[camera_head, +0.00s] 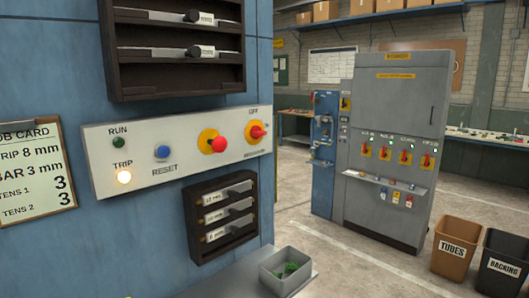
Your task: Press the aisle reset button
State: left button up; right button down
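A white control panel (170,185) is mounted on the blue wall on the left. On it is a blue button (162,153) labelled RESET. To its left are a dark green RUN lamp (118,142) and a lit, warm-white TRIP lamp (124,177). To its right are a red mushroom button (217,144) on a yellow ring and a red rotary switch (256,132) on yellow, marked OFF above. Nothing covers the RESET button. Neither of my grippers is in view. I cannot read the word "aisle" on the panel.
Dark racks with labelled tools stand above (180,83) and below (193,213) the panel. A job card (32,172) hangs at left. A grey bin (288,283) sits low in front. A grey cabinet (385,225) and bins marked TUBES (456,262) and BACKING (503,279) stand right; floor between is clear.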

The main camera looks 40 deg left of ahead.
aim_at(164, 151)
jog(key=u, duration=1.75)
